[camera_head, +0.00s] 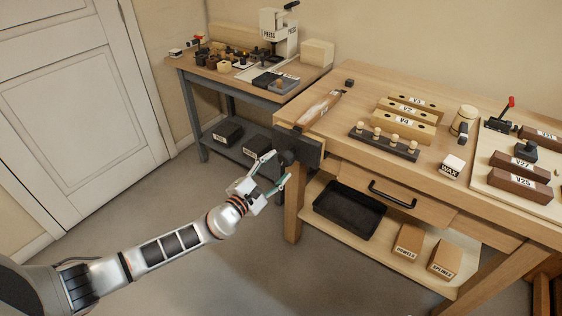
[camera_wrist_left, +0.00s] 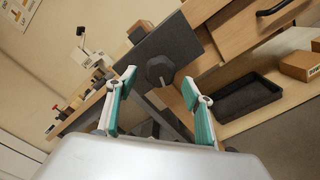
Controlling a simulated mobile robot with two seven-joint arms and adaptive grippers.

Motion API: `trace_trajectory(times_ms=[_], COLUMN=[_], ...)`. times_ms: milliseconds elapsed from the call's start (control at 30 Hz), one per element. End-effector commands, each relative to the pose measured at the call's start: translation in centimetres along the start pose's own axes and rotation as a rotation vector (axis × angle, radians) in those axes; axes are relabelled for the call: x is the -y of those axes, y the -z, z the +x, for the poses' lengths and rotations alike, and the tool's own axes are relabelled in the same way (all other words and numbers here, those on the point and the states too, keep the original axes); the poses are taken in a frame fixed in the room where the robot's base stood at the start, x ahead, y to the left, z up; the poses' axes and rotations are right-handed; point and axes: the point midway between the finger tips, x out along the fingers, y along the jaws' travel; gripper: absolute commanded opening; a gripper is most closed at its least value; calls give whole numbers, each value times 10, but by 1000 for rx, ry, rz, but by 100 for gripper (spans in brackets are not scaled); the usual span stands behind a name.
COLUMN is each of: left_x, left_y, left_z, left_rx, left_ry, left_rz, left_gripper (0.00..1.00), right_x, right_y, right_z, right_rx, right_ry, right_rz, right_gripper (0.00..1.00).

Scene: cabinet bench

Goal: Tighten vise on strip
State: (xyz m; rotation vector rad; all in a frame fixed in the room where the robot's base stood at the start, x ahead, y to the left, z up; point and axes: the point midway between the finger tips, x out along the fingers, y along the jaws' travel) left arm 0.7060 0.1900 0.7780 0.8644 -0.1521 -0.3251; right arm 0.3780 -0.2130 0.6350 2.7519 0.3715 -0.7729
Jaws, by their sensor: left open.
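The vise (camera_head: 304,150) is a dark plate on the left front end of the wooden bench. A dark round knob (camera_head: 286,158) sticks out from its face. In the left wrist view the vise plate (camera_wrist_left: 183,42) and the faceted knob (camera_wrist_left: 160,70) lie straight ahead. My left gripper (camera_head: 279,168) is open, its fingertips at the knob. In the left wrist view its fingers (camera_wrist_left: 159,82) stand on either side of the knob, with gaps showing. I cannot tell a strip in the vise. A brown wooden piece (camera_head: 320,106) lies on the bench top behind it. My right gripper is out of view.
The bench has a drawer with a black handle (camera_head: 392,195) and a black tray (camera_head: 349,210) on its lower shelf. Wooden blocks (camera_head: 406,111) and a peg rack (camera_head: 384,141) stand on top. A side table with a press (camera_head: 278,32) stands behind. Floor at left is free.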

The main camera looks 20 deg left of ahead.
Motion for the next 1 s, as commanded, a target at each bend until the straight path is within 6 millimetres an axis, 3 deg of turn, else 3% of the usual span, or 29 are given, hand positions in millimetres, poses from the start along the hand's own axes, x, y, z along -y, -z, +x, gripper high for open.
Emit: trace_trajectory(times_ms=[500, 1000], left_x=[0, 5], left_y=[-1, -2], left_z=[-35, -36], left_rx=[0, -11], left_ry=[0, 8], left_rz=[0, -53], left_gripper=[52, 51], right_x=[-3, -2], right_y=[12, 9], right_z=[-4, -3], right_rx=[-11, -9], right_ry=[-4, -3], right_rz=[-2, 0], right_gripper=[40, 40])
